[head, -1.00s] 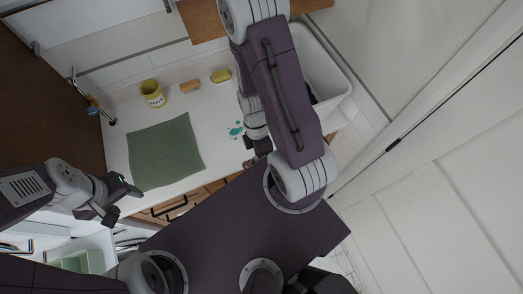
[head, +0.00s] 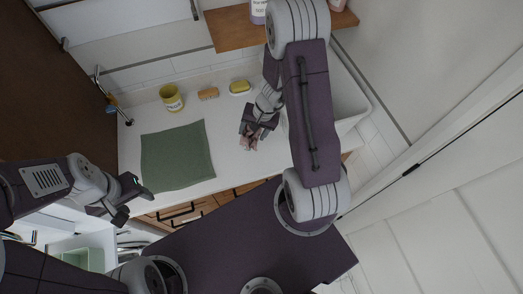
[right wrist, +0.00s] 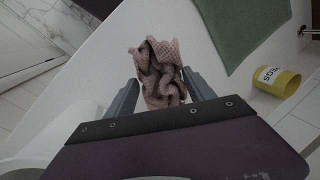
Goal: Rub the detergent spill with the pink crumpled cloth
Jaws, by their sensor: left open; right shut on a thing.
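The pink crumpled cloth (head: 248,143) is in my right gripper (head: 256,130), over the white counter (head: 222,160), to the right of the green mat. In the right wrist view the cloth (right wrist: 160,70) is bunched between the two fingers of my right gripper (right wrist: 163,95), which is shut on it. The detergent spill does not show in either view now; the cloth and gripper cover the spot where it was. I cannot tell whether the cloth presses on the counter. My left gripper (head: 132,198) is open and empty, near the counter's front left corner.
A green mat (head: 177,156) lies on the counter's left part. A yellow cup (head: 171,98), an orange-brown block (head: 208,94) and a yellow sponge-like piece (head: 240,87) stand along the back. A wooden shelf (head: 228,30) is above; a white bin (head: 347,95) is at the right.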

